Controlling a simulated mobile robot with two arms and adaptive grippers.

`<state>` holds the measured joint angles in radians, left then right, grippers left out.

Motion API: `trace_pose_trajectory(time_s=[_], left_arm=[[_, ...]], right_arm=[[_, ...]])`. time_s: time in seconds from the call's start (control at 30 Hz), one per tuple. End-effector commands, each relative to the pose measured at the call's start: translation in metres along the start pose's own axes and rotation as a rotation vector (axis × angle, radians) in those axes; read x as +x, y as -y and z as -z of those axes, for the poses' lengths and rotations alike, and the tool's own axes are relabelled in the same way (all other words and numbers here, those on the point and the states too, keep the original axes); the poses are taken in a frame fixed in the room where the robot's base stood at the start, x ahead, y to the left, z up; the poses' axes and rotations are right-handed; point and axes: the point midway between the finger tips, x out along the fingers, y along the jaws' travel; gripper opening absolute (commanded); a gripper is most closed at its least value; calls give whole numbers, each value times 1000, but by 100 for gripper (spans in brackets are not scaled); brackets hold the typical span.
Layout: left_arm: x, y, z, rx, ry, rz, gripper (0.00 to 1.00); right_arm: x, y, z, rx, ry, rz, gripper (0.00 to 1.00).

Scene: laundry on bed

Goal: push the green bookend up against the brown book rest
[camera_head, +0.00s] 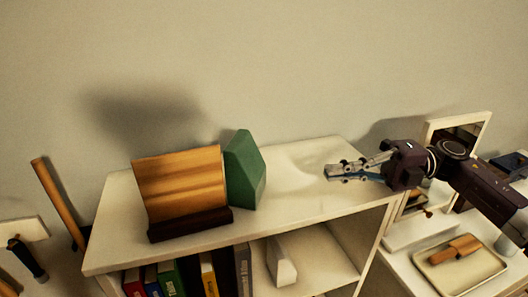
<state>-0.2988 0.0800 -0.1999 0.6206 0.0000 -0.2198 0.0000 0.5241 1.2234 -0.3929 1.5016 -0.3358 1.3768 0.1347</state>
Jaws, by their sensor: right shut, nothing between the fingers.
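The brown book rest (181,188) stands on the left part of the white shelf top, a wooden board leaning on a dark base. The green bookend (244,171) stands upright just right of it. Its left edge meets the book rest's right edge in the head view; I cannot tell whether they touch or a small gap is hidden. My right gripper (333,172) is shut and empty, over the right part of the shelf top, clearly to the right of the bookend. My left gripper is not in view.
The white shelf top (292,187) is bare between bookend and gripper. Several books (170,279) and a white block (281,262) stand on the shelf below. A framed mirror (457,132) and a tray (459,265) with a wooden brush are at the right.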

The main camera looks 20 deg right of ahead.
Motion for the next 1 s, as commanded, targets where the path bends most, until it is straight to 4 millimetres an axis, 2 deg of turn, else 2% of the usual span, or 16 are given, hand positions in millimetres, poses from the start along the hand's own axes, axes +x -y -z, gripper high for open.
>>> trace_pose_trajectory(time_s=[0.13,0.27,0.63,0.8,1.0], left_arm=[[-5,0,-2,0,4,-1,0],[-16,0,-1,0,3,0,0],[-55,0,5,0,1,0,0],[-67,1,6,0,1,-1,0],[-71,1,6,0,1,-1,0]], right_arm=[[7,-2,2,-2,-7,4,0],[26,-5,2,-2,-8,1,0],[105,-7,2,-3,-7,-2,0],[119,-5,-18,-3,-2,-1,0],[128,-2,-26,-3,-3,2,0]])
